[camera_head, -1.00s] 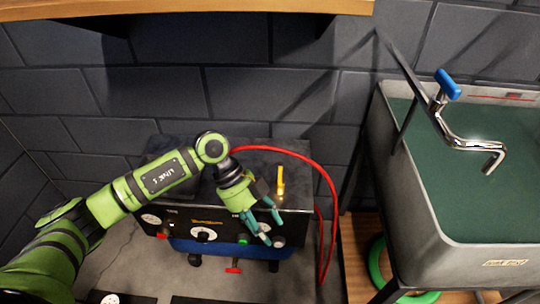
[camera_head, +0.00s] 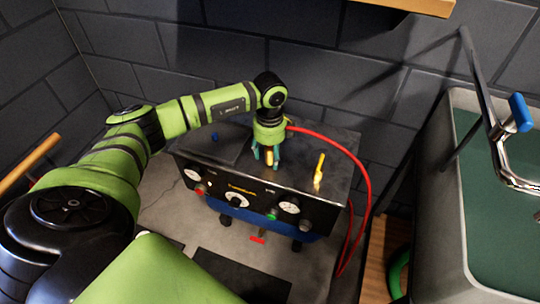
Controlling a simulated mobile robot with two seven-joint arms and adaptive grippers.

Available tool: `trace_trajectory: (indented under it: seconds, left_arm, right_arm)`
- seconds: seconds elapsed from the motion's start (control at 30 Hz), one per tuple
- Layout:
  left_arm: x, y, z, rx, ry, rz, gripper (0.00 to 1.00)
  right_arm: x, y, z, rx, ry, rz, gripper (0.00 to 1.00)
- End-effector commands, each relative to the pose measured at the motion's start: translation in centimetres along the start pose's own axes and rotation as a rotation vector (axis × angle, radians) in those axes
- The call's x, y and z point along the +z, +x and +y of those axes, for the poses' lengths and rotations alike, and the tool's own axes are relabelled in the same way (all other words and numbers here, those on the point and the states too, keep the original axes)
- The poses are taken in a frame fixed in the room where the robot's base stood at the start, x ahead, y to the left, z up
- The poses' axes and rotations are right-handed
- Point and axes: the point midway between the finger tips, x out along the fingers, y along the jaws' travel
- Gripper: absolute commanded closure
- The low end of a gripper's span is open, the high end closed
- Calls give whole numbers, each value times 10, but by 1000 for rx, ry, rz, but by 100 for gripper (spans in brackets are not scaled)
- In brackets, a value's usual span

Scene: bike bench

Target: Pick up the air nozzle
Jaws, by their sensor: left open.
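A small upright yellow piece (camera_head: 319,170) with a metallic base stands on the right part of the compressor top (camera_head: 300,172); I cannot tell whether it is the air nozzle or a valve lever. My left gripper (camera_head: 267,163) points down over the middle of the top, left of the yellow piece and apart from it. Its teal fingers are open. A small gold-coloured bit shows between them, too small to identify. A red hose (camera_head: 355,170) starts beside the gripper, and that end is partly hidden. My right gripper is not in view.
The compressor's front panel (camera_head: 245,196) carries gauges and knobs. The red hose arcs down its right side. A sink (camera_head: 452,215) with a blue-handled tap (camera_head: 521,112) stands at right. A wooden shelf edge (camera_head: 420,5) overhangs at top right.

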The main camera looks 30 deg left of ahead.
Motion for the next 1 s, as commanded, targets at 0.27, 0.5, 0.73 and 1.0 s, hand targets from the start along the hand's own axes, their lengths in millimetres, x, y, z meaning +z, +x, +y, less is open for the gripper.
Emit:
trace_trajectory:
  seconds: [0.27,0.5,0.73,1.0]
  left_arm:
    - [0,0,0,-1,1,1,67]
    - [0,0,0,-2,0,1,100]
    - [0,-2,-1,-2,0,1,100]
    - [0,-27,-2,-6,0,1,100]
  right_arm:
    - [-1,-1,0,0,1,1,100]
    - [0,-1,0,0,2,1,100]
    - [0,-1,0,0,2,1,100]
    - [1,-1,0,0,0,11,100]
